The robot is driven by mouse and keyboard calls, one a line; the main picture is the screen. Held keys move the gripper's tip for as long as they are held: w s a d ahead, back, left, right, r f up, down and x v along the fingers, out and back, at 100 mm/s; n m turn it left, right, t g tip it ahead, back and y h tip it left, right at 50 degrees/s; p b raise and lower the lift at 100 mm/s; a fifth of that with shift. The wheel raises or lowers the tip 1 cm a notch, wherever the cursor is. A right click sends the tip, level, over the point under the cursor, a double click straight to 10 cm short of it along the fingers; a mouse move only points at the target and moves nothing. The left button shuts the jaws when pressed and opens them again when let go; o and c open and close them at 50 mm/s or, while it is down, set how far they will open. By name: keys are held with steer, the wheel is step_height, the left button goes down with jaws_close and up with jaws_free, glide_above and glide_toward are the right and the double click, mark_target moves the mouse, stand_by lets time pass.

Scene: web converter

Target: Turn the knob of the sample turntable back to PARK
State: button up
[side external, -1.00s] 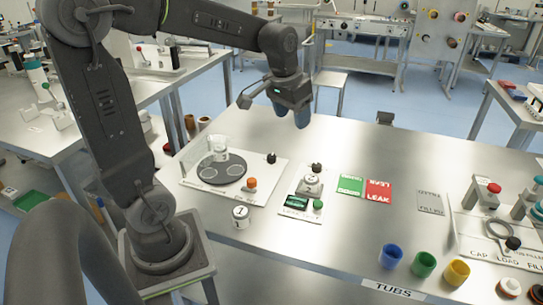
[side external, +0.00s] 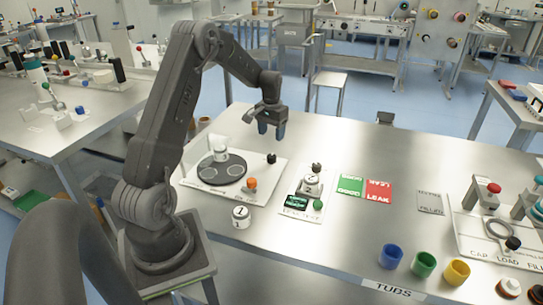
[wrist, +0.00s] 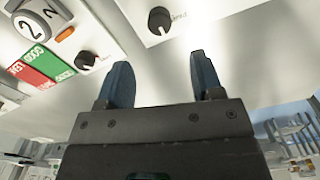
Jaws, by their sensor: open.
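The sample turntable is a white plate (side external: 192,181) with a dark disc (side external: 224,176) near the left end of the table. Its black knob (side external: 271,158) stands at the plate's back right corner. In the wrist view the knob (wrist: 159,20) shows a white pointer line and a small label beside it, too unclear to read. My gripper (side external: 272,131) is above and behind the knob, fingers pointing down. In the wrist view my gripper (wrist: 160,75) is open and empty, with the knob beyond the fingertips, apart from them.
A white tub (side external: 221,149) stands on the disc. An orange button (side external: 251,184) is on the plate's front right. Tub 1 (side external: 241,222) stands in front. The leak tester (side external: 297,216) is to the right, with tub 2 (side external: 312,187) and another black knob (side external: 316,168).

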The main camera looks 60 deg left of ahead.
mark_target(271, 156)
step_height(271, 156, down, 10)
steer(key=shift+r, duration=0.15)
stand_by(0.3)
steer(key=c, duration=0.9)
